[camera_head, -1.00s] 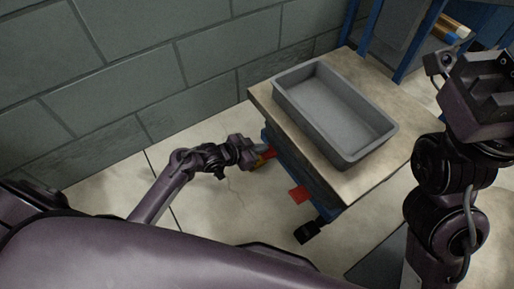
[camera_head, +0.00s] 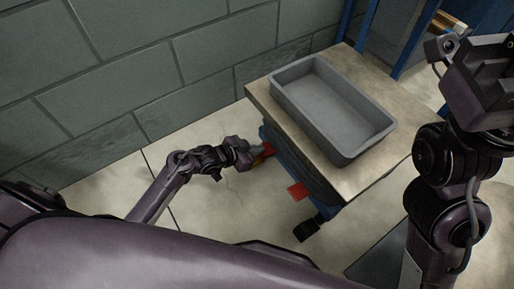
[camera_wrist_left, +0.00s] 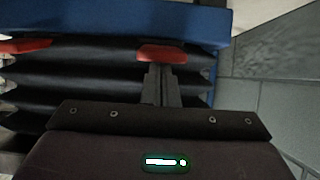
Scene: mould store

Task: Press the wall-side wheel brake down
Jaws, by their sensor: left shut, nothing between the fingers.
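The wall-side brake pedal is red (camera_head: 267,150), low on the blue-framed cart on the side near the block wall. In the left wrist view the red pedal (camera_wrist_left: 162,54) is right beyond my fingertips. My left gripper (camera_head: 257,157) is shut and empty at this pedal. Its fingers (camera_wrist_left: 163,82) seem to reach the pedal's near edge, but I cannot tell whether they touch. The second red pedal (camera_head: 298,192) is farther from the wall and also shows at the left of the wrist view (camera_wrist_left: 25,46). My right arm's wrist (camera_head: 482,88) is at the upper right; its fingers cannot be made out.
The cart's worn top (camera_head: 372,178) bears a grey tray (camera_head: 342,158) and overhangs the pedals. Black bellows (camera_wrist_left: 100,95) lie under the blue frame (camera_wrist_left: 120,20). A black caster (camera_head: 306,231) stands at the near corner. The block wall (camera_head: 140,60) is behind; the floor beside the arm is clear.

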